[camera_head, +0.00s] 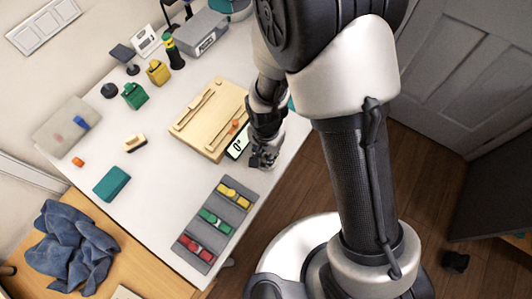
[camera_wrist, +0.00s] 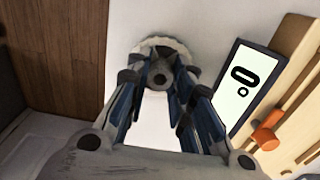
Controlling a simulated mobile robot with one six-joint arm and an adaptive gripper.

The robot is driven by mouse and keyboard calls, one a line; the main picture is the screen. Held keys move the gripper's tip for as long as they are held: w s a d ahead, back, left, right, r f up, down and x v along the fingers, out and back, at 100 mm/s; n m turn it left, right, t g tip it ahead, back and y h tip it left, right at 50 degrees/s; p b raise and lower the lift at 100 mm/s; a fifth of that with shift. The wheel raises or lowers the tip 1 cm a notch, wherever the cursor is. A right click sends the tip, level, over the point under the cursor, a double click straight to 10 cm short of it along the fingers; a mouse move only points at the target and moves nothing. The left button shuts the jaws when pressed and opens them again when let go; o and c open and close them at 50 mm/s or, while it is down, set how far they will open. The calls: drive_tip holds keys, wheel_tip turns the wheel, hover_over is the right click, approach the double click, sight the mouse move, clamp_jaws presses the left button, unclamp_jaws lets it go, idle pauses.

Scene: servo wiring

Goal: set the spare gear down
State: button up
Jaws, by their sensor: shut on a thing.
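The spare gear (camera_wrist: 166,43) shows in the wrist view as a pale toothed disc with a grey hub. My gripper (camera_wrist: 160,78) is shut on it, with a finger at each side of the hub. The gear is over the white tabletop near its edge; I cannot tell whether it touches the surface. In the head view my gripper (camera_head: 263,159) is at the table's right edge, just right of the 0° display (camera_head: 237,149), and the gear cannot be made out there.
A wooden board (camera_head: 185,128) with an orange peg (camera_wrist: 266,138) lies beside the display. A grey tray (camera_head: 229,208) with yellow, green and red parts is nearer the front. Several small items stand at the back left. The white table (camera_head: 165,193) is clear left of the tray.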

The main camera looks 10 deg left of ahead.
drive_tip(key=shift+f, duration=0.2)
drive_tip(key=o, duration=1)
drive_tip(key=shift+c, duration=0.2)
drive_tip(key=w+d+r+n+t+p, duration=0.1)
drive_tip(key=d+r+p, duration=0.1)
drive_tip(key=r, duration=0.8)
drive_tip(key=w+d+r+p, duration=0.1)
drive_tip(key=d+r+p, duration=0.15)
drive_tip(key=r, duration=0.85)
drive_tip(key=s+d+r+n+t, duration=0.3)
drive_tip(key=s+d+r, duration=0.8)
drive_tip(key=d+r, duration=0.4)
drive_tip(key=shift+s+d+r+n+t, duration=0.15)
drive_tip(key=shift+d+r+n+t, duration=0.15)
drive_tip(key=shift+d+r, duration=0.15)
